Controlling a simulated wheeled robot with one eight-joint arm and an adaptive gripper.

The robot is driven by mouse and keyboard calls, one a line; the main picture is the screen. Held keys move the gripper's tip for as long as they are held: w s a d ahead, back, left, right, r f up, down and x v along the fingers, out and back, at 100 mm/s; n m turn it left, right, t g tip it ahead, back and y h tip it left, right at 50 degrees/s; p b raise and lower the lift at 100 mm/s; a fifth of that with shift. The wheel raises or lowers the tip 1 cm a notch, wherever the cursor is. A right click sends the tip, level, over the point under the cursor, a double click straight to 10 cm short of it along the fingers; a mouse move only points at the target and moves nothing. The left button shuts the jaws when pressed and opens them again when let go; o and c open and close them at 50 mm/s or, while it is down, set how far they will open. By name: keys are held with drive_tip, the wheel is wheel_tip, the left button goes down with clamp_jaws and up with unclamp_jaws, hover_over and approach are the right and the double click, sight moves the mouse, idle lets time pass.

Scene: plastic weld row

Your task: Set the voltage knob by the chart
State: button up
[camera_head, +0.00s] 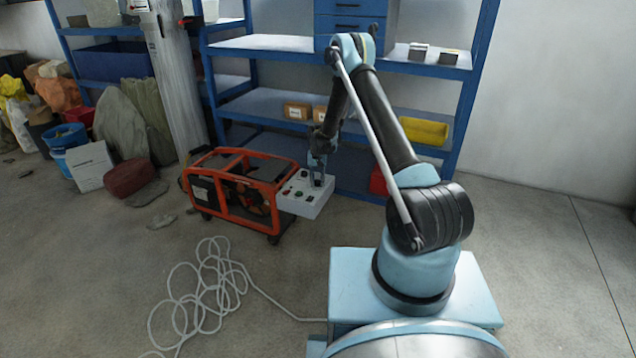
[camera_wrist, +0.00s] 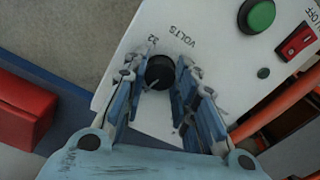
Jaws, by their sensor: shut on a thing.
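A white control box (camera_head: 302,204) is on the right end of an orange-framed machine (camera_head: 238,190). In the wrist view its white panel (camera_wrist: 215,75) carries a round black knob (camera_wrist: 158,72) beside the upside-down word VOLTS and a partly covered number. A light pointer mark shows at the knob's lower edge. My gripper (camera_wrist: 160,80) is closed around the knob, with a blue finger on each side. In the head view my gripper (camera_head: 318,170) reaches down onto the box's top. No chart can be made out in either view.
A green button (camera_wrist: 257,15) and a red ON/OFF switch (camera_wrist: 297,41) are on the same panel. Blue shelving (camera_head: 268,105) stands behind the machine. A loose white cable (camera_head: 215,285) lies on the floor in front. Floor at the right is clear.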

sight(317, 181)
drive_tip(key=shift+n, duration=1.4)
drive_tip(key=o, duration=1.1)
drive_tip(key=shift+r, duration=0.1)
wheel_tip(317, 181, up, 12)
drive_tip(key=shift+f, duration=0.15)
